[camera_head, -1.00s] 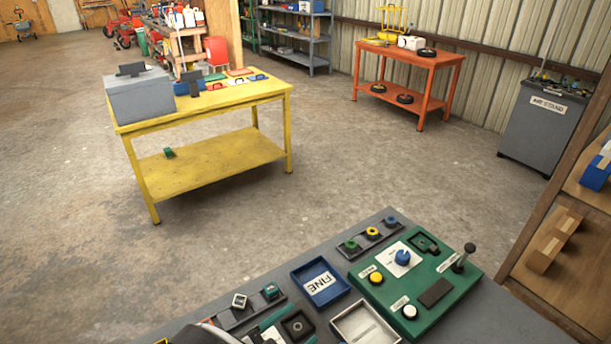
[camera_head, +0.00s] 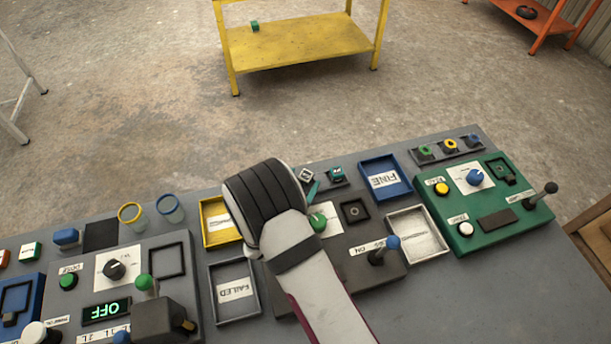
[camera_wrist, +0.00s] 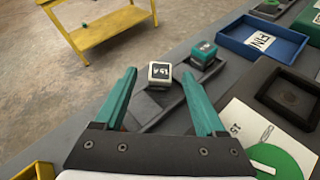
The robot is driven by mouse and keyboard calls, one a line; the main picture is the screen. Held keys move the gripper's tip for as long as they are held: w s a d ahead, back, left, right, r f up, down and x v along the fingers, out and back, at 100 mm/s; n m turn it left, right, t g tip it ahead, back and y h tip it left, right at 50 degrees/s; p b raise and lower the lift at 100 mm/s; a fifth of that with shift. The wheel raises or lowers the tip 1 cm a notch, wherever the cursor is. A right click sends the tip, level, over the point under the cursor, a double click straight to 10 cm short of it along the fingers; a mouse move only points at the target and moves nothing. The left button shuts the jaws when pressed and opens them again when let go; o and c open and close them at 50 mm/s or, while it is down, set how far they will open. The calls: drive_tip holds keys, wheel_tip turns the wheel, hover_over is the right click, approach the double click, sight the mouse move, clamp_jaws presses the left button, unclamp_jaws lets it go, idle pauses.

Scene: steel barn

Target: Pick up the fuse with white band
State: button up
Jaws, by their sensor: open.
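A small fuse block with a white body or band and dark top edges (camera_wrist: 160,74) sits in a dark rail tray (camera_wrist: 150,107) on the grey bench. It also shows in the head view (camera_head: 305,175). A teal fuse block (camera_wrist: 203,54) sits beside it to the right, and in the head view (camera_head: 337,174). My gripper (camera_wrist: 158,76) is open and empty. In the wrist view its two teal fingers lie either side of the white-banded fuse, which appears beyond the tips. In the head view my wrist hides most of the gripper.
A blue FINE tray (camera_head: 385,178), a yellow tray (camera_head: 221,222) and a grey FAILED tray (camera_head: 234,288) stand around. A green panel (camera_head: 485,207) with a lever is at the right. A grey tester panel with a blue-topped lever (camera_head: 392,243) lies beneath my arm.

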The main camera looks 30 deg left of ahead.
drive_tip(key=shift+w+f, duration=0.1)
drive_tip(key=shift+w, duration=0.1)
clamp_jaws()
idle(0.3)
